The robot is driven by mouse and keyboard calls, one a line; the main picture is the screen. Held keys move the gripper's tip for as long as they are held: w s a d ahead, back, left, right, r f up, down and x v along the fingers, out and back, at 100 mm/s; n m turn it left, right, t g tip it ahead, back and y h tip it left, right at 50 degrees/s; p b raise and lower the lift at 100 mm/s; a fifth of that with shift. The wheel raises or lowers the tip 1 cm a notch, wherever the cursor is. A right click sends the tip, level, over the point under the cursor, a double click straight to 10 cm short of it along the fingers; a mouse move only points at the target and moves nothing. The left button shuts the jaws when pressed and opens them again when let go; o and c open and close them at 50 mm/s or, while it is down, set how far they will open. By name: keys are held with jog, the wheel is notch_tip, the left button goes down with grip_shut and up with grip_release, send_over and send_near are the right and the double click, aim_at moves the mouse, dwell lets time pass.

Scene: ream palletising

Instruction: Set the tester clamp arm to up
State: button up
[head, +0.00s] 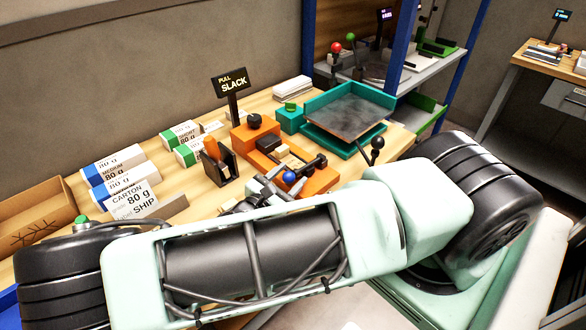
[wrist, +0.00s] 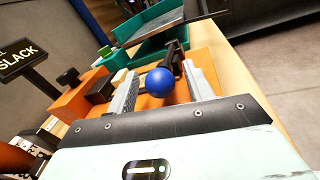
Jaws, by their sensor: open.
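The tester is an orange unit (head: 318,181) on the wooden bench, with black parts and a sign reading PULL SLACK (head: 231,82). Its black clamp arm (head: 307,166) lies low over the orange base and ends in a blue ball knob (head: 290,177). In the wrist view the blue ball (wrist: 160,82) sits between the two grey fingers of my gripper (wrist: 163,92), with the black arm (wrist: 175,58) running away behind it. My gripper (head: 279,186) is open around the ball. I cannot tell whether either finger touches it.
A teal tray (head: 384,96) stands behind the tester. A small black holder (head: 219,168) with an orange handle and several paper reams (head: 128,180) lie to the left. A black-knobbed lever (head: 377,144) stands at the right. My arm hides the bench front.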

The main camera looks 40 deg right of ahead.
jog(key=shift+x, duration=1.1)
grip_shut()
jog(key=shift+a, duration=0.1)
